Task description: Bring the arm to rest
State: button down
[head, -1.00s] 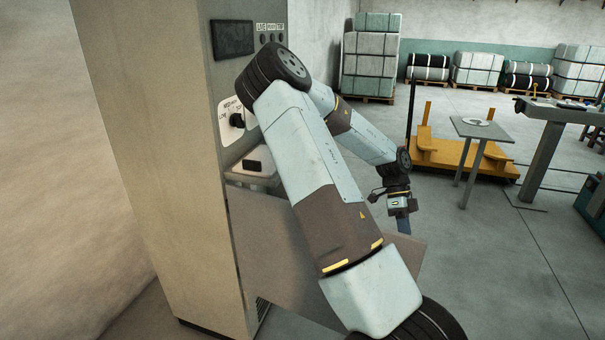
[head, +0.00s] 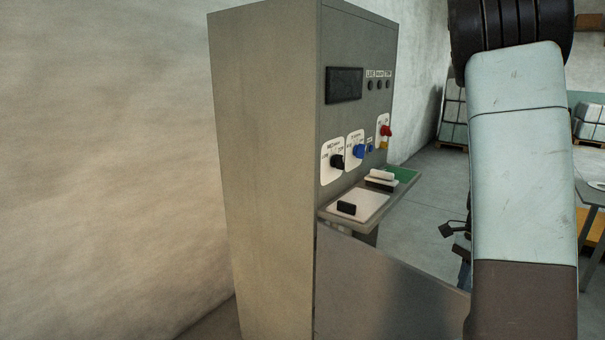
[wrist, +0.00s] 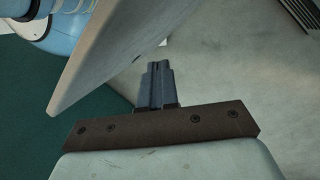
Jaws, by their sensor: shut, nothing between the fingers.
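My arm stands at the right of the head view, its pale upper link close to the camera and hiding most of what lies behind it. A small dark part of my wrist shows at the left edge of that link; the fingertips cannot be made out there. In the wrist view, my gripper (wrist: 157,72) is shut, its dark fingers together with nothing between them. The fingers point over bare grey floor (wrist: 225,75). A grey panel edge lies just to their left, and I cannot tell whether it touches them.
A grey control cabinet (head: 270,130) stands left of my arm, with a black knob (head: 337,161), a blue knob (head: 358,151) and a red knob (head: 386,131). A shelf (head: 340,217) juts from it, holding small black and white items. Floor (head: 420,200) is open between cabinet and arm.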

jog(key=s+a+r+n+t, duration=0.2)
jog(key=a+r+n+t, duration=0.3)
jog(key=a+r+n, duration=0.75)
jog(key=s+a+r+n+t+h, duration=0.2)
jog(key=s+a+r+n+t, duration=0.1)
jog(key=s+r, duration=0.7)
jog(key=shift+s+a+r+n+t, duration=0.2)
jog(key=shift+s+a+n+t, duration=0.1)
jog(key=shift+s+a+n, duration=0.35)
